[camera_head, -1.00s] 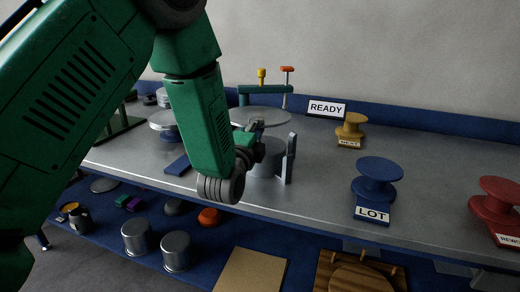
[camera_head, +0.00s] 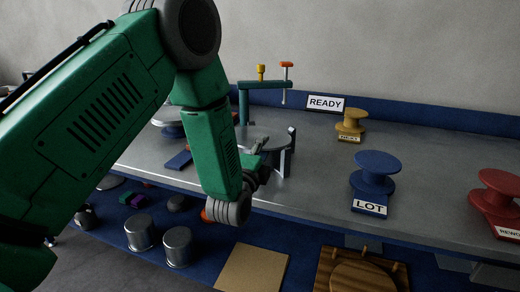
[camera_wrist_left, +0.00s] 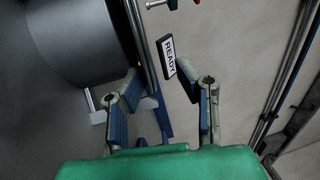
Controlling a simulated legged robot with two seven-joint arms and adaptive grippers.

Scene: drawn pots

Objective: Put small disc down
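A flat grey disc (camera_head: 268,137) lies level at the fixture with upright grey brackets (camera_head: 287,158) on the bench. I cannot tell if it rests fully on what is under it. My left gripper (camera_head: 258,168) is at the near side of the disc, with its fingers partly hidden by the wrist. In the left wrist view my left gripper (camera_wrist_left: 168,88) has its two fingers wide apart with nothing seen between them. A large dark round body (camera_wrist_left: 75,45) fills that view's upper left, beside one finger. My right gripper is in neither view.
A green clamp (camera_head: 244,103) stands behind the disc. A READY sign (camera_head: 325,103), a yellow spool (camera_head: 350,122), a blue LOT spool (camera_head: 375,172) and a red spool (camera_head: 500,192) stand to the right. The lower shelf holds grey cans (camera_head: 178,246) and boards. Bench between fixture and LOT spool is clear.

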